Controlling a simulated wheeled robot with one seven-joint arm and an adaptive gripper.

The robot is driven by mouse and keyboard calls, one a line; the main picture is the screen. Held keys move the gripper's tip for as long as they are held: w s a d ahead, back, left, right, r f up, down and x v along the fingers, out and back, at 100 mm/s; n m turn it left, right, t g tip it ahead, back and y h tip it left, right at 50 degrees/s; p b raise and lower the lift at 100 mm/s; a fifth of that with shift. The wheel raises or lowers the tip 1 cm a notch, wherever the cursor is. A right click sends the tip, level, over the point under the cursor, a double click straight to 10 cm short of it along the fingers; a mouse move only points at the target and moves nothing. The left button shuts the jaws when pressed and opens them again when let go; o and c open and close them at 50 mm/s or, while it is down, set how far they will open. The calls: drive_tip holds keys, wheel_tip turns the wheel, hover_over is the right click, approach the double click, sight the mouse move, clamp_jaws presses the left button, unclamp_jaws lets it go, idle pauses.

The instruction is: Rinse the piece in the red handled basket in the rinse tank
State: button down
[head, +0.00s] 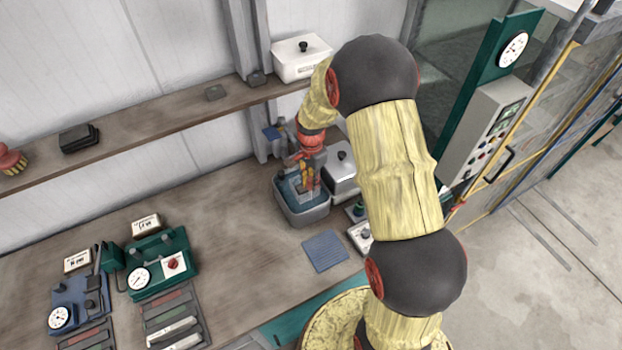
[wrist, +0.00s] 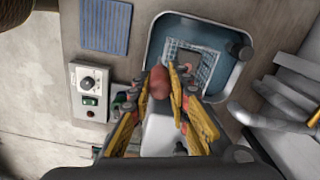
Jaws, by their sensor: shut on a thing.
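An open grey tank (head: 306,217) with blue liquid stands at the back right of the bench. It also shows in the wrist view (wrist: 151,38). My gripper (head: 311,180) points down over the tank. In the wrist view my gripper (wrist: 168,82) is shut on the red handle (wrist: 157,83) of the basket. The pale wire basket (wrist: 207,63) hangs inside the tank's walls. A small greyish piece seems to lie in it, partly hidden by the fingers. How deep the basket sits in the liquid is hard to tell.
A lidded pale tank (head: 342,182) stands close right of the open tank. A blue ribbed mat (head: 325,251) lies in front, with a dial box (wrist: 89,91) beside it. A shelf (head: 140,122) runs along the wall behind. The bench's middle is clear.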

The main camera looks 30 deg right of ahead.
sight(311, 197)
drive_tip(key=shift+f+b, duration=2.85)
drive_tip(key=shift+f, duration=1.85)
drive_tip(key=shift+r, duration=0.15)
drive_tip(key=shift+r+p, duration=0.45)
drive_tip(key=shift+r, duration=0.55)
drive_tip(key=shift+f+b, duration=0.9)
drive_tip(key=shift+f, duration=0.3)
drive_tip(key=shift+r+p, duration=3.45)
drive_tip(key=shift+r, duration=2.6)
